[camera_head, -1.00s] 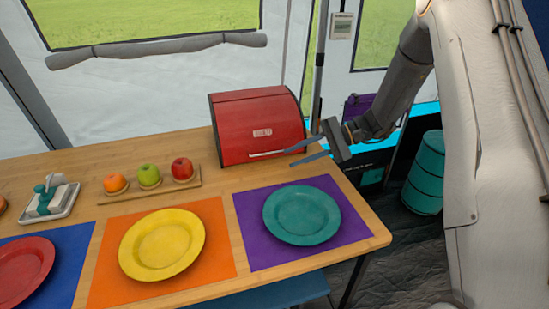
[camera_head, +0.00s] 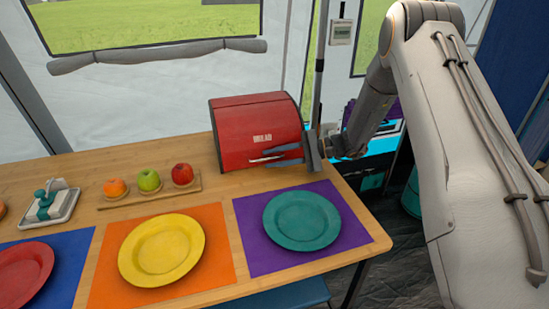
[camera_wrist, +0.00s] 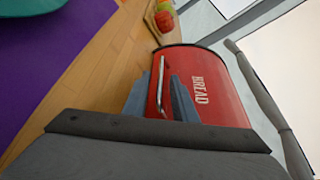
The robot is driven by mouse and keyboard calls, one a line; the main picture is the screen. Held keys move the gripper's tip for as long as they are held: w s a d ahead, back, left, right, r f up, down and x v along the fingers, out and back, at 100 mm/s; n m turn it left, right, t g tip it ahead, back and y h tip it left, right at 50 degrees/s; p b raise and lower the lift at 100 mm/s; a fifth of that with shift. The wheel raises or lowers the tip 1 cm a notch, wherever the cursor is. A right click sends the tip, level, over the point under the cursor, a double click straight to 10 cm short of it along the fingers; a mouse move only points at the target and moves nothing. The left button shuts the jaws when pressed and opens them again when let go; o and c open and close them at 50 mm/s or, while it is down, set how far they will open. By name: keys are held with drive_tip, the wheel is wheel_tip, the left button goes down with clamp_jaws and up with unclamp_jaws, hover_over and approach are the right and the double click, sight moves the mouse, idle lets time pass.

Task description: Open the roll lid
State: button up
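The red bread box (camera_head: 257,120) stands at the back right of the table, its roll lid (camera_head: 235,136) down. The white word BREAD shows on its front. It also shows in the wrist view (camera_wrist: 215,85), turned on its side. A silver bar handle (camera_wrist: 160,85) runs along the lower edge of the lid. My gripper (camera_head: 273,157) is open in front of the lid, its two fingers pointing at the handle. In the wrist view the handle appears between the fingers (camera_wrist: 158,98). I cannot tell whether the fingers touch it.
A wooden tray (camera_head: 110,204) with an orange and two apples stands left of the box. A teal plate (camera_head: 302,218) on a purple mat (camera_head: 248,238) lies in front, beside a yellow plate (camera_head: 162,247). The table's right edge (camera_head: 372,222) is close by.

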clamp_jaws()
idle(1.4)
